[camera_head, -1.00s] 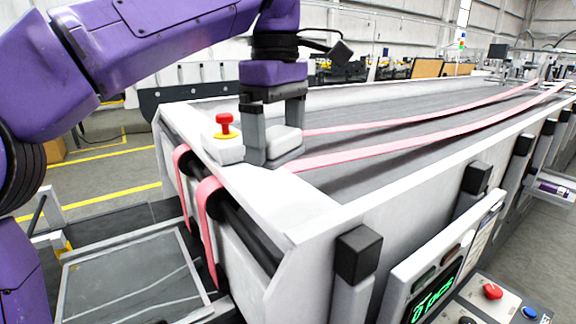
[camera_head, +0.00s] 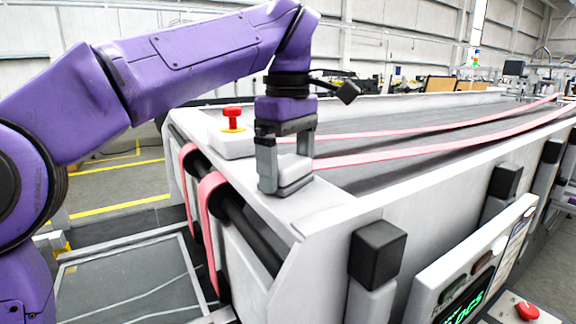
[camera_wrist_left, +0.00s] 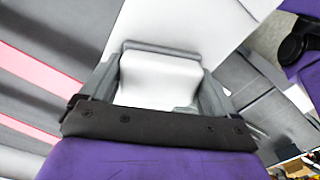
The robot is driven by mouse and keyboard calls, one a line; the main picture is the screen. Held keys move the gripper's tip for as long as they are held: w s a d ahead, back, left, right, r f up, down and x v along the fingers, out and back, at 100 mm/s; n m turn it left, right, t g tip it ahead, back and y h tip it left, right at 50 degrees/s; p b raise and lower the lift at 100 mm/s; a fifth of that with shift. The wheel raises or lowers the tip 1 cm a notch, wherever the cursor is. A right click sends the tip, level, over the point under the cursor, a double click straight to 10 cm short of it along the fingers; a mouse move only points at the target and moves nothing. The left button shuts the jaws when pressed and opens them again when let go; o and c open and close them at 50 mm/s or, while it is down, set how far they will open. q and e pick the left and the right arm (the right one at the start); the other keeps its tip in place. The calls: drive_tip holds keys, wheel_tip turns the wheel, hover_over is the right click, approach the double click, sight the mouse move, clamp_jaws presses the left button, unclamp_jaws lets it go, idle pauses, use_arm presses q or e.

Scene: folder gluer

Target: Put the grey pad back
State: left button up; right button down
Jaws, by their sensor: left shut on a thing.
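The grey pad (camera_head: 294,169) is a small, pale block with a darker grey rim. My left gripper (camera_head: 287,178) points down and is shut on it, with one finger on each side. The pad is over the white ledge at the near end of the machine, in front of the pink belts. I cannot tell whether its underside touches the ledge. In the left wrist view the pad (camera_wrist_left: 158,82) fills the space between the fingers. My right gripper does not show.
A red stop button (camera_head: 232,117) on a white box stands on the ledge, left of my left gripper. Pink belts (camera_head: 440,130) run over the dark bed and wrap the end roller. A black block (camera_head: 376,253) and a control panel (camera_head: 470,270) are at the near side.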

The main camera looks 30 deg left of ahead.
sight(289, 161)
use_arm(q)
drive_tip(key=o, duration=0.7)
drive_tip(key=shift+c, duration=0.2)
drive_tip(key=shift+w+d, duration=0.1)
drive_tip(key=shift+w, duration=0.05)
wheel_tip(289, 161, up, 12)
drive_tip(key=p, duration=0.6)
drive_tip(key=shift+p, duration=0.4)
drive_tip(key=shift+r, duration=0.1)
